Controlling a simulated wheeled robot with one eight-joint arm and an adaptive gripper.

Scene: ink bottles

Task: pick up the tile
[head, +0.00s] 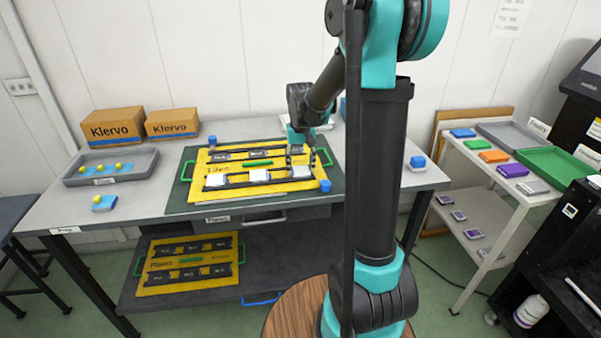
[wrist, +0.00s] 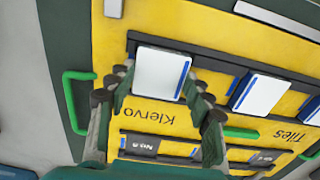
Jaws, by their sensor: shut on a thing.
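A white tile (head: 301,172) with a blue stripe is at the right end of the front dark rack on the yellow board (head: 234,194). It also shows in the wrist view (wrist: 161,73), at the end of a dark rail. My gripper (head: 299,158) reaches down over this tile. In the wrist view its two fingers (wrist: 158,92) are shut on the tile's opposite sides. I cannot tell whether the tile is lifted off the rack. Two similar white tiles stand along the same rack, a middle one (head: 259,176) and a left one (head: 215,181).
A green bar (head: 258,163) lies between the board's two racks. A grey tray (head: 110,168) with yellow balls and two Klervo boxes (head: 112,127) stand at the left. A side shelf (head: 490,165) is at the right.

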